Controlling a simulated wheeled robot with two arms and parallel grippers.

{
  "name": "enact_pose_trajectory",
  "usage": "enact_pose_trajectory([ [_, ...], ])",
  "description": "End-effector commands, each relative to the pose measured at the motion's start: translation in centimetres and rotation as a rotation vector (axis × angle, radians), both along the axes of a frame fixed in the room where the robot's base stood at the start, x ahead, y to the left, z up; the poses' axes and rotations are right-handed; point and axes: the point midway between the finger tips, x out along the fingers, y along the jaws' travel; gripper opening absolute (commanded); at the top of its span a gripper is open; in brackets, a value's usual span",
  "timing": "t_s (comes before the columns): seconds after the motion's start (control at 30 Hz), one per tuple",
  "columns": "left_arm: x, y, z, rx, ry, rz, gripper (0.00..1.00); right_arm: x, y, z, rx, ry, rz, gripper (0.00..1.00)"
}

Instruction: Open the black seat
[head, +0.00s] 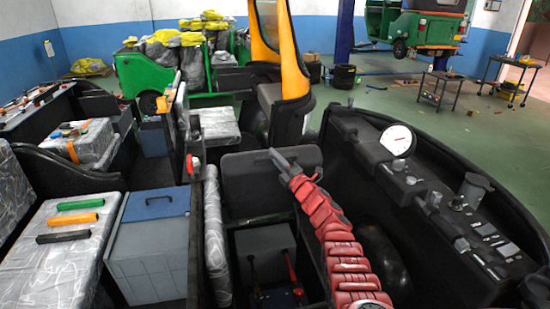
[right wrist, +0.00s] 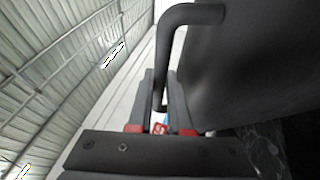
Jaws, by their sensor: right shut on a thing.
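The black seat (head: 250,190) is a dark panel in the middle of the head view, standing raised at the back of an open compartment. My right gripper (head: 281,160), on the red arm, is at the seat's top edge. In the right wrist view, a black bar handle (right wrist: 175,35) runs down between the fingers of my right gripper (right wrist: 162,95), which is shut on it. The handle sits beside the seat's dark surface (right wrist: 240,60). The exact joint between handle and seat is partly hidden. My left gripper is not in view.
The compartment below holds a grey box (head: 265,250) and red-handled items. A black console (head: 425,185) with a white gauge (head: 398,140) curves along the right. A grey bin with a blue lid (head: 155,205) and a plastic-wrapped seat (head: 65,260) stand left. A yellow-black pillar (head: 290,75) rises behind.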

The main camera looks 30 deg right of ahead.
Motion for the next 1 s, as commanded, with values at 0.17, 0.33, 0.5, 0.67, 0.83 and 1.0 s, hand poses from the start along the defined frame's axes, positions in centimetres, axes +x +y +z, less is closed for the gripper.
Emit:
enact_pose_trajectory([
  [0.17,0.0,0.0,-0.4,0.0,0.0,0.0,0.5,-0.4,0.0,-0.6,0.001,-0.01,-0.003,0.0],
  [0.33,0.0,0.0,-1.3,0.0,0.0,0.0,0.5,-2.4,0.1,-2.3,-0.003,-0.051,-0.014,0.0],
  [0.5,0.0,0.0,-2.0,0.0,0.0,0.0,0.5,-4.5,0.7,-3.2,-0.018,-0.09,-0.011,0.0],
  [0.67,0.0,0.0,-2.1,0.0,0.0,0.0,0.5,-5.4,1.2,-3.4,-0.028,-0.106,-0.003,0.0],
  [0.83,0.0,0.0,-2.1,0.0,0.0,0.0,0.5,-5.5,1.3,-3.3,-0.03,-0.109,-0.003,0.0],
  [1.0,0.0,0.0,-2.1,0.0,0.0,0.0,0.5,-5.5,1.3,-3.2,-0.03,-0.11,-0.002,0.23],
])
